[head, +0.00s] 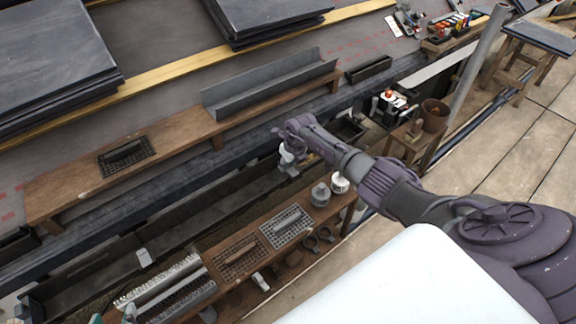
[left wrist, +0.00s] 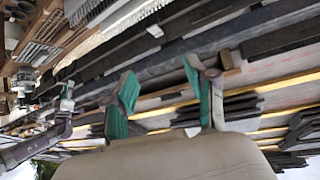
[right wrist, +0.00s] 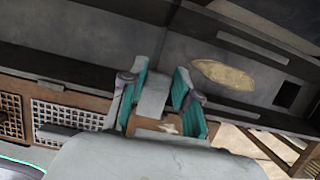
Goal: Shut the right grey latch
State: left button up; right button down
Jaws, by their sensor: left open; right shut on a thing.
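The right grey latch (right wrist: 152,97) is a small pale grey plate between the teal fingers of my right gripper (right wrist: 160,85), which is shut on it. In the head view my right gripper (head: 288,157) is at the dark gutter, right of centre; the latch is too small there to judge its angle. Another grey latch (head: 144,257) sits on the gutter further left; a pale latch also shows in the left wrist view (left wrist: 155,31). My left gripper (left wrist: 166,92) is open and empty, its teal fingers wide apart. In the head view its tips show only partly at the bottom left.
A wooden bench (head: 180,160) with a grey metal channel (head: 270,85) runs behind the gutter. A front shelf (head: 215,262) carries wire grids, pots (head: 320,194) and brushes. A tan oval patch (right wrist: 224,75) shows on the gutter. Slate stacks (head: 50,65) lie on the roof.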

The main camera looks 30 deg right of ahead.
aim_at(292, 171)
jog(key=shift+f+g+b, duration=0.3)
jog(key=shift+g+b, duration=0.1)
jog(key=shift+b, duration=0.1)
pick_arm(q)
jog(key=w+d+r+t+h, duration=0.1)
jog(key=w+r+t, duration=0.3)
jog(key=r, duration=0.1)
jog(key=shift+d, duration=0.4)
pick_arm(e)
jog(key=c, duration=0.8)
grip_release()
jog(key=shift+c, duration=0.2)
jog(key=shift+r, duration=0.6)
jog(key=v, duration=1.1)
